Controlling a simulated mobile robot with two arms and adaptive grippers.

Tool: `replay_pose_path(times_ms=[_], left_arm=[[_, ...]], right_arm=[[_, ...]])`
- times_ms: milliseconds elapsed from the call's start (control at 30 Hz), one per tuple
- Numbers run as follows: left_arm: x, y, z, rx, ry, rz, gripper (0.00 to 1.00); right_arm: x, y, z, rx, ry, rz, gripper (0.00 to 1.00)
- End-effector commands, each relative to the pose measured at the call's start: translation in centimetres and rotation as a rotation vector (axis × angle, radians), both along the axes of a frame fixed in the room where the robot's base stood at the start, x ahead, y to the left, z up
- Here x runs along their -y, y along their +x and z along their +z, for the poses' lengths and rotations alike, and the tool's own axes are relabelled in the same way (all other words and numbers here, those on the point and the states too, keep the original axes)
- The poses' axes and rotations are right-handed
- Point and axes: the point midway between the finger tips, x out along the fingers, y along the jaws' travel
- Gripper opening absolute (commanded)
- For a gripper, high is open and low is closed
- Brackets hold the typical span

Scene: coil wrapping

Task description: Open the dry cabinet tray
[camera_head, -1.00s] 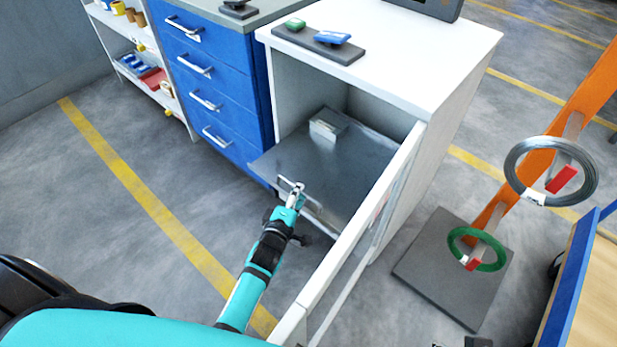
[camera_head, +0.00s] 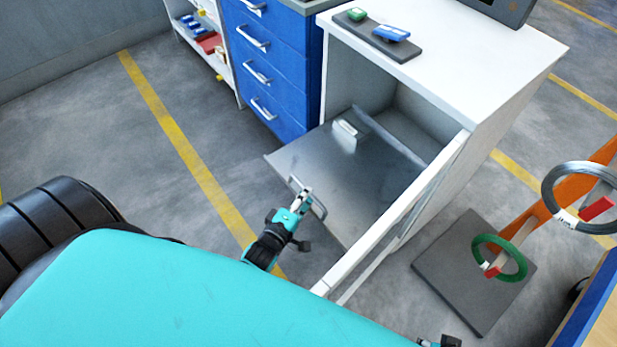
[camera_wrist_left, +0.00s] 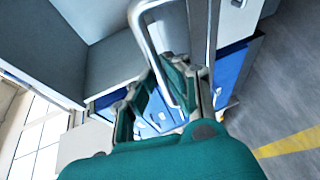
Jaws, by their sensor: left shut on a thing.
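The dry cabinet tray (camera_head: 335,185) is a flat grey metal sheet that sticks well out of the open front of the white cabinet (camera_head: 440,90). My left gripper (camera_head: 303,197) is shut on the tray handle (camera_head: 320,210), a metal bar at the tray's front edge. The handle (camera_wrist_left: 150,35) also shows in the left wrist view, running down between the fingers (camera_wrist_left: 165,88). A small pale block (camera_head: 346,133) sits on the tray toward the back. Only a small dark and teal piece, perhaps of my right gripper, shows at the bottom edge.
The open white cabinet door (camera_head: 395,220) stands close to the right of the tray. A blue drawer unit (camera_head: 262,65) is to the left. A grey base plate (camera_head: 470,275) with an orange stand and wire coils is at the right. The floor left of the tray is clear.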

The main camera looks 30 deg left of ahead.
Motion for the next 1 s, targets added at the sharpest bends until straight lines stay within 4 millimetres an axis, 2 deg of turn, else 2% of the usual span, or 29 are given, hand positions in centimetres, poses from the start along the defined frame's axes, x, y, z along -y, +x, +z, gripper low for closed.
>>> replay_pose_path(times_ms=[233,267,333,667,767,1000], left_arm=[[0.0,0.0,0.0,0.000,0.000,0.000,0.00],[0.0,0.0,0.0,0.000,0.000,0.000,0.13],[0.0,0.0,0.0,0.000,0.000,0.000,0.21],[0.0,-0.4,0.0,-0.001,0.001,0.000,0.21],[0.0,-1.7,0.2,-0.002,0.000,0.000,0.21],[0.1,-6.7,1.1,-0.004,0.001,-0.001,0.21]], right_arm=[[0.0,0.0,0.0,0.001,0.000,0.000,0.36],[0.0,0.0,0.0,0.001,0.000,0.000,0.36],[0.0,0.0,0.0,0.001,0.000,0.000,0.36],[0.0,0.1,0.1,0.001,0.000,-0.001,0.36],[0.0,0.0,0.1,0.001,0.000,0.000,0.36],[0.0,0.0,0.0,0.001,0.000,0.000,0.36]])
